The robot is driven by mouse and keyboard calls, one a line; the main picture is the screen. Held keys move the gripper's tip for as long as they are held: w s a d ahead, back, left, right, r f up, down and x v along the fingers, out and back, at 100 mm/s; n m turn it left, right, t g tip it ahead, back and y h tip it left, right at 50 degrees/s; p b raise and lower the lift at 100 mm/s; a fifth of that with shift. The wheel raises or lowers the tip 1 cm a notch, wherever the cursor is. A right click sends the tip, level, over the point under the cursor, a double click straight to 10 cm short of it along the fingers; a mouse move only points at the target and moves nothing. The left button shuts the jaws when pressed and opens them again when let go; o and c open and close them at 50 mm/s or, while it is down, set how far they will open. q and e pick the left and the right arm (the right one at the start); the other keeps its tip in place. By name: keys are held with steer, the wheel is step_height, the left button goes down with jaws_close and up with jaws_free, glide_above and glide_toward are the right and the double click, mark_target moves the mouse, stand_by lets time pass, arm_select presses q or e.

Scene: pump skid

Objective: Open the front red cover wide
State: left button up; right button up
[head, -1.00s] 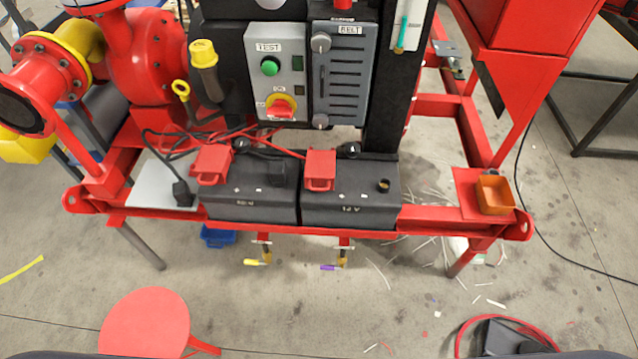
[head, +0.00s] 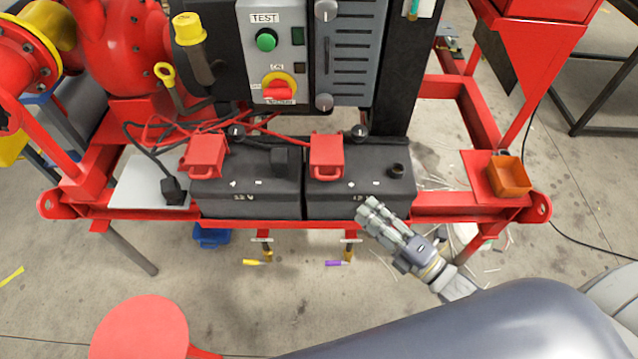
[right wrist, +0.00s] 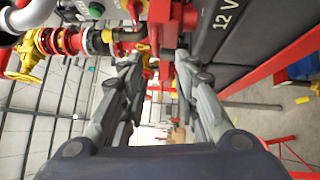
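Two red box-shaped covers sit on top of the black batteries, a left one (head: 207,155) and a right one (head: 326,157). Both look closed down, each with a loop tab at its front. I cannot tell which is called the front one. My right gripper (head: 368,207) is in front of the right battery (head: 350,195), below and right of the right cover and apart from it. In the right wrist view its fingers (right wrist: 160,62) are spread with nothing held between them. Red parts show beyond them, and the battery's 12 V marking is at the top right. My left gripper is out of view.
A grey control box (head: 272,50) with a green button stands behind the batteries. Red and black cables (head: 190,122) run behind the left cover. An orange bin (head: 509,177) sits on the right frame plate. A red round stool (head: 140,325) stands in front.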

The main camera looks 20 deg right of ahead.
steer(key=p, duration=0.2)
glide_toward(327, 158)
steer(key=w+a, duration=0.2)
steer(key=a, duration=0.3)
steer(key=shift+d+f, duration=0.25)
steer(key=shift+f, duration=0.15)
jaws_close()
